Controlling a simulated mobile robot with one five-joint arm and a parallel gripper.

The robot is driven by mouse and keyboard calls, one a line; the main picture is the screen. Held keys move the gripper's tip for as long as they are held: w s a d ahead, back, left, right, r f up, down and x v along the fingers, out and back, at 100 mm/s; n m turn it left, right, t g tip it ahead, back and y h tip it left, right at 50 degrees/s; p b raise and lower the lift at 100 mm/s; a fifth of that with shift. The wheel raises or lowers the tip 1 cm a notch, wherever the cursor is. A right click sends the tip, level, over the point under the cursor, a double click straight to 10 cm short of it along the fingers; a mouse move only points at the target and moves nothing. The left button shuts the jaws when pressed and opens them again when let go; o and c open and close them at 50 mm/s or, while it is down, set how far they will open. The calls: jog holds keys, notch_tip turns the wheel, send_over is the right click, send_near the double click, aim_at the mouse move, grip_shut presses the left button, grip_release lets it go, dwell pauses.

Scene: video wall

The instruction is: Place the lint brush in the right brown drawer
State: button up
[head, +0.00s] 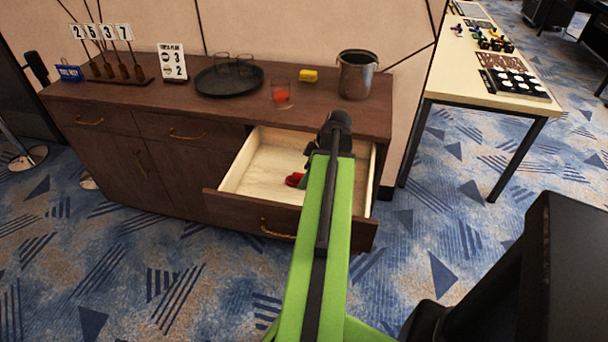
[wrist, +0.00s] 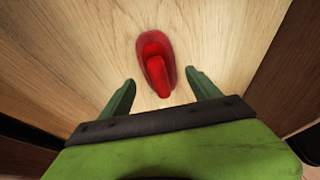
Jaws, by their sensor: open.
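The lint brush (wrist: 155,60) is red and lies on the pale wooden floor of the open drawer. In the head view a small part of the red brush (head: 294,180) shows inside the drawer, left of my arm. The right brown drawer (head: 240,207) is pulled out from the brown cabinet. My gripper (wrist: 160,88) is open, with its green fingers apart on either side of the brush handle's end. The fingers do not appear to touch the brush. In the head view my arm hides my fingertips and part of the drawer.
A pale table (head: 455,88) stands at the right. Patterned carpet is clear in front.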

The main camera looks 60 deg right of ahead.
jog(key=p+v, duration=0.8)
jog(key=v, duration=0.2)
